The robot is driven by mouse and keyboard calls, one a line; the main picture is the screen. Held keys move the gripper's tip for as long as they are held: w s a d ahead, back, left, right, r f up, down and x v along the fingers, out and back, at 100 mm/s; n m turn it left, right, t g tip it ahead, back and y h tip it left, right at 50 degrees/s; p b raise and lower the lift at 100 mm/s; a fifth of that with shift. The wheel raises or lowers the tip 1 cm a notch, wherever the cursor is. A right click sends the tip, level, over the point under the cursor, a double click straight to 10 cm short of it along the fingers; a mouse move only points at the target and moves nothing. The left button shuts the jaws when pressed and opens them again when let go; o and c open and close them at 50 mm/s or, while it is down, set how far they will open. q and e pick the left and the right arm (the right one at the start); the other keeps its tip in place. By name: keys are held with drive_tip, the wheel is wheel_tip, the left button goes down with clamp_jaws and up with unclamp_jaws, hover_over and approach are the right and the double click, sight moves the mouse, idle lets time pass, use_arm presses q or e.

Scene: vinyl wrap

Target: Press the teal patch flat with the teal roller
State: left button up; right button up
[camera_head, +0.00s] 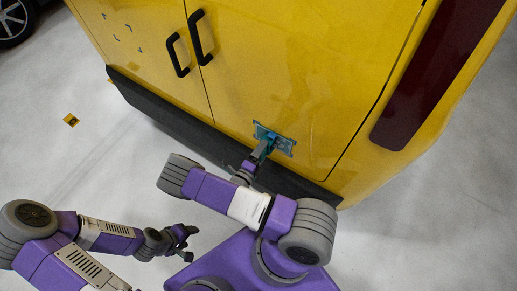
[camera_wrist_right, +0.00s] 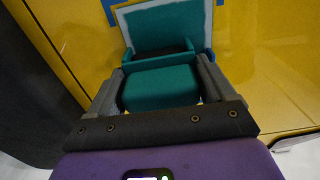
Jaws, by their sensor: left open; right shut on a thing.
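The teal patch (camera_head: 284,147) is on the lower part of the yellow van door, with blue marks at its corners. In the right wrist view the patch (camera_wrist_right: 172,24) shows as a teal panel with a pale edge. My right gripper (camera_head: 256,159) is shut on the teal roller (camera_wrist_right: 160,88), whose block sits between the fingers (camera_wrist_right: 160,90). The roller's front is close against the patch; I cannot tell whether it touches. It covers part of the patch. My left gripper (camera_head: 190,240) is open and empty, low and away from the van.
The yellow van (camera_head: 270,65) has two black door handles (camera_head: 187,46), a dark bumper (camera_head: 170,121) below the doors and a dark red light (camera_head: 425,80) at right.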

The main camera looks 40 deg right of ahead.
drive_tip(key=shift+s+d, duration=0.1)
drive_tip(key=shift+s, duration=0.1)
drive_tip(key=shift+s+d+p, duration=0.15)
drive_tip(key=shift+s+d, duration=0.05)
drive_tip(key=shift+s, duration=0.3)
drive_tip(key=shift+s+d+p, duration=0.15)
drive_tip(key=shift+s+d, duration=0.05)
drive_tip(key=shift+s, duration=0.25)
drive_tip(key=shift+s+d, duration=0.25)
drive_tip(key=shift+s, duration=0.25)
drive_tip(key=shift+s+d, duration=0.2)
drive_tip(key=shift+s, duration=0.3)
drive_tip(key=shift+p, duration=0.3)
drive_tip(key=shift+s+d, duration=0.25)
drive_tip(key=shift+s, duration=0.25)
drive_tip(key=shift+s+d, duration=0.2)
drive_tip(key=shift+s, duration=0.3)
drive_tip(key=shift+s+d+p, duration=0.35)
drive_tip(key=shift+s+p, duration=0.05)
drive_tip(key=shift+s, duration=0.45)
